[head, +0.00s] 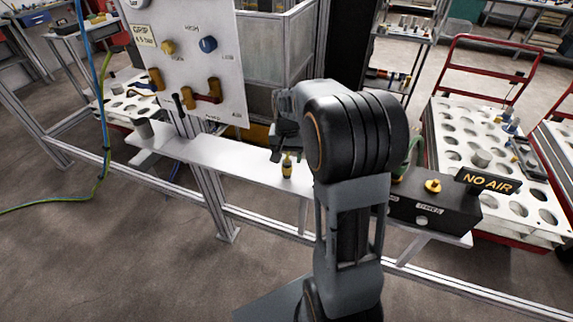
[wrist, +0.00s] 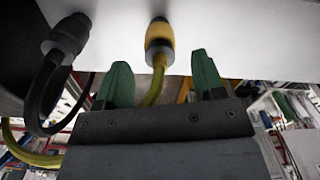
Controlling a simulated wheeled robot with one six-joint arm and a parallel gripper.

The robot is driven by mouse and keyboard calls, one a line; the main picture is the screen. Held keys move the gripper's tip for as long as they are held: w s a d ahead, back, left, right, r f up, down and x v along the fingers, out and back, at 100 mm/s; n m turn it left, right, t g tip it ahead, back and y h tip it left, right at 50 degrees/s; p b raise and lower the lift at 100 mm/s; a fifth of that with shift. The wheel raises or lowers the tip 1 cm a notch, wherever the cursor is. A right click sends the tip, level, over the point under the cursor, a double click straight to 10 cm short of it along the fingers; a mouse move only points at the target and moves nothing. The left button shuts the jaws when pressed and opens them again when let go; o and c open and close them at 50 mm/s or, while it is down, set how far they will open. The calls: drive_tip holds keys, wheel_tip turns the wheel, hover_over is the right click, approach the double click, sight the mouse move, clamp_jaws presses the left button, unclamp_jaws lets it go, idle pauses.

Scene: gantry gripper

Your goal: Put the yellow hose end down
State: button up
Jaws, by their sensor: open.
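The yellow hose end (wrist: 159,42) is a yellow connector with a dark band, at the white shelf surface in the wrist view. Its yellow-green hose runs from it between my fingers. In the head view the hose end (head: 287,168) shows small on the white shelf (head: 235,160), just below my gripper. My gripper (wrist: 161,62) is open, with one green fingertip on each side of the hose and a gap on both sides. In the head view my arm hides most of the gripper.
A dark hose connector (wrist: 68,40) with a black hose is left of the yellow one. A black box (head: 425,212) with a yellow button and a "NO AIR" sign (head: 487,181) stands right on the shelf. A white panel (head: 190,65) with valves rises behind left.

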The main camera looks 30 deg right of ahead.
sight(287, 164)
wheel_tip(287, 164, up, 6)
drive_tip(key=shift+r, duration=0.1)
drive_tip(key=s+a+n+t, duration=0.1)
drive_tip(key=s+a+n, duration=0.2)
drive_tip(key=s+a, duration=0.2)
drive_tip(key=s+a+f+n+t, duration=0.1)
drive_tip(key=s+a, duration=0.4)
drive_tip(key=s, duration=0.6)
drive_tip(key=n+t, duration=0.1)
drive_tip(key=n, duration=0.1)
drive_tip(key=shift+n+t, duration=0.3)
drive_tip(key=shift+s, duration=0.1)
drive_tip(key=shift+r+p, duration=0.85)
drive_tip(key=shift+r, duration=0.1)
